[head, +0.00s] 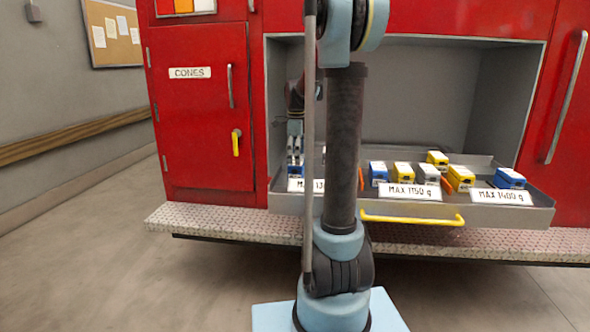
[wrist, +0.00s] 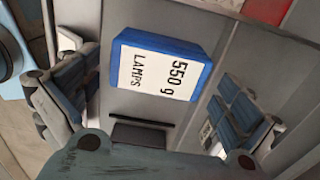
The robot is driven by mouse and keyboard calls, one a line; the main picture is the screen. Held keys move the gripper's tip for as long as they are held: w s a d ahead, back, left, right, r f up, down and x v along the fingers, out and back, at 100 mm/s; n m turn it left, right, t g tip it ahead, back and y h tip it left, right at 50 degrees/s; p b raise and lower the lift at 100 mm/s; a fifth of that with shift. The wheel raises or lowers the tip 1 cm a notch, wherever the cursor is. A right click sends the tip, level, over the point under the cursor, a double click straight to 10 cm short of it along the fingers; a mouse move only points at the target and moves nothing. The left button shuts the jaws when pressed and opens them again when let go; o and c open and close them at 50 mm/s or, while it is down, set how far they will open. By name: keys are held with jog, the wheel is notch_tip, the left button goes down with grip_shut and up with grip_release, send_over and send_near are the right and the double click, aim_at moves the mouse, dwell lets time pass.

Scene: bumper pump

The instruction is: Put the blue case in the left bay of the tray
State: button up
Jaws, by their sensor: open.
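A blue case (wrist: 165,65) with a white label reading "550 g LAMPS" lies between my open gripper's (wrist: 155,98) finger pads in the wrist view, with gaps on both sides. It rests on what looks like the grey tray floor. In the head view my gripper (head: 295,152) points down over the left bay of the tray (head: 480,212), behind the left "MAX" sign (head: 306,185), whose number is partly hidden by my arm. Some blue shows under the fingers there, too small to make out well.
Middle bay, signed "MAX 1150 g" (head: 410,191), holds a blue case (head: 378,173), a yellow case (head: 402,172) and a white one (head: 428,174). Right bay, signed "MAX 1400 g" (head: 501,197), holds another blue case (head: 509,178) and yellow ones (head: 461,178). Orange dividers (head: 446,185) separate bays.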

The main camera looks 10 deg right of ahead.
notch_tip(320, 180, up, 6)
jog(key=shift+f, duration=0.1)
jog(key=shift+r, duration=0.2)
jog(key=shift+s, duration=0.35)
jog(key=s+f+n, duration=0.6)
jog(key=s+n, duration=0.1)
jog(key=s, duration=0.4)
jog(key=s+f+n+t, duration=0.1)
jog(key=s+f+n, duration=0.5)
jog(key=s, duration=0.5)
jog(key=s+f+n+t, duration=0.1)
jog(key=s+f+n, duration=0.6)
jog(key=s, duration=0.5)
jog(key=shift+a+n, duration=0.15)
jog(key=shift+n, duration=0.75)
